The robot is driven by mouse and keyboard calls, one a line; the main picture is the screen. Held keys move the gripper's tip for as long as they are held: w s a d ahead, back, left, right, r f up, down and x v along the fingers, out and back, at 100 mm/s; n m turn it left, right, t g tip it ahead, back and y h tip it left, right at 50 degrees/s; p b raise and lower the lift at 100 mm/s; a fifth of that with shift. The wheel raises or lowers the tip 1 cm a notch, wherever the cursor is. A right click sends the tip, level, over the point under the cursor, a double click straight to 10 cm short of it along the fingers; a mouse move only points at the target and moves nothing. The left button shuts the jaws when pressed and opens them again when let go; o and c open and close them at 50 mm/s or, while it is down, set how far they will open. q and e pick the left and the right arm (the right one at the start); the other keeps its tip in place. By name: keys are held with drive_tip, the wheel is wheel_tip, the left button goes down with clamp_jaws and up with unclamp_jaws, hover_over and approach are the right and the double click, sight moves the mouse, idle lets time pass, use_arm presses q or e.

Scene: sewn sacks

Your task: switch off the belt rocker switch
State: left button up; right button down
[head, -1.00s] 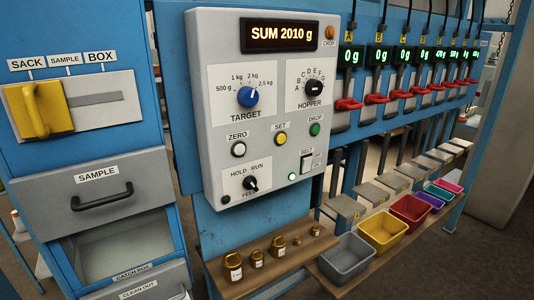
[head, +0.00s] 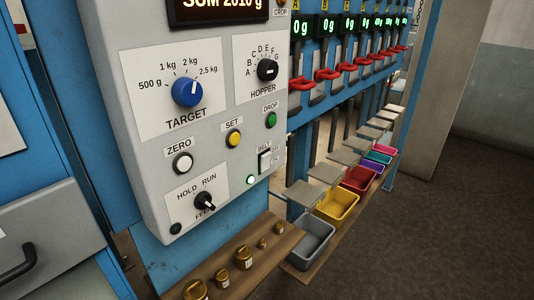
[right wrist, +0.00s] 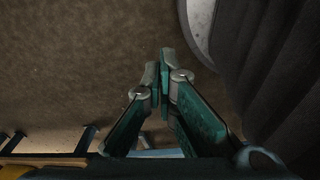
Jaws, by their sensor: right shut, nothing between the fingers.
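The belt rocker switch (head: 265,161) is a small white rocker at the lower right of the grey control panel (head: 150,130) in the head view, under a BELT label. A lit, pale green lamp (head: 251,180) sits just below and left of it. The small marks beside the rocker are too small to read. My right gripper (right wrist: 163,72) shows in the right wrist view, its teal fingers together and empty over brown floor, with neither switch nor panel face in that view. My left gripper is in neither view.
The panel also carries a blue TARGET knob (head: 187,92), a black HOPPER knob (head: 267,70), a FEED knob (head: 205,201), and ZERO (head: 182,163), SET (head: 233,138) and DROP (head: 271,120) buttons. Brass weights (head: 243,257) and coloured bins (head: 337,206) stand below. Open floor (head: 440,220) lies right.

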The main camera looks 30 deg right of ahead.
drive_tip(key=w+d+r+t, duration=0.3)
drive_tip(key=w+r, duration=0.1)
drive_tip(key=w, duration=0.6)
drive_tip(key=w+d+r+t, duration=0.3)
drive_tip(key=w+r, duration=0.1)
drive_tip(key=w, duration=0.5)
drive_tip(key=w+d+r+n+t+h, duration=0.15)
drive_tip(key=w+r+t, duration=0.25)
drive_tip(key=w+r, duration=0.45)
drive_tip(key=w+d+r+m+t, duration=0.1)
drive_tip(key=w+d+r+t, duration=0.25)
drive_tip(key=w+r, duration=0.5)
drive_tip(key=w+r+n+t, duration=0.1)
drive_tip(key=w+r+t, duration=0.15)
drive_tip(key=r, duration=0.65)
drive_tip(key=w+r+t, duration=0.2)
drive_tip(key=r+t, duration=0.2)
drive_tip(key=r, duration=0.4)
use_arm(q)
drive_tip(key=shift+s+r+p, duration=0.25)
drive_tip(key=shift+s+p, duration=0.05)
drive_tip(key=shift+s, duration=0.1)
use_arm(e)
drive_tip(key=s+r+t, duration=0.3)
drive_tip(key=r+t, duration=0.3)
drive_tip(key=r, duration=1.4)
drive_tip(key=shift+r+n+t+y, duration=0.15)
drive_tip(key=shift+n+t+y, duration=0.2)
drive_tip(key=shift+t+y, duration=0.1)
